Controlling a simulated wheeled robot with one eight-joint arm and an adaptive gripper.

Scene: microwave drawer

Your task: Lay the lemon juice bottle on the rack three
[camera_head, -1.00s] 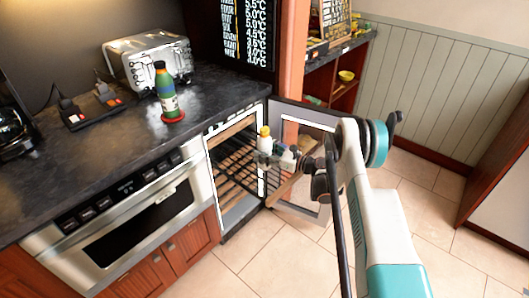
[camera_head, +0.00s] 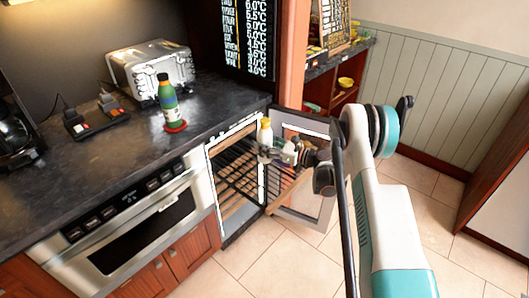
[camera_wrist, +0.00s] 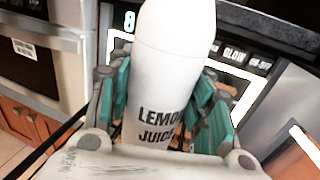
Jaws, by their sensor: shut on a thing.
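The lemon juice bottle (camera_head: 265,133) is white with a yellow cap and stands upright in my gripper (camera_head: 272,153). In the wrist view the bottle (camera_wrist: 168,75) fills the middle, with "LEMON JUICE" printed on it. My gripper's teal-padded fingers (camera_wrist: 160,112) are shut on the bottle, one on each side. The gripper and bottle are at the front opening of a low cooler with its door open. Several slatted racks (camera_head: 236,172) show inside the cooler; I cannot tell which is rack three. The lower part of the bottle is hidden by the gripper.
The open glass cooler door (camera_head: 318,207) stands to the right, close to my arm. A dark counter (camera_head: 110,155) above holds a toaster (camera_head: 150,75) and a green bottle (camera_head: 168,103) on a red coaster. A steel oven (camera_head: 125,225) is left of the cooler. Floor in front is clear.

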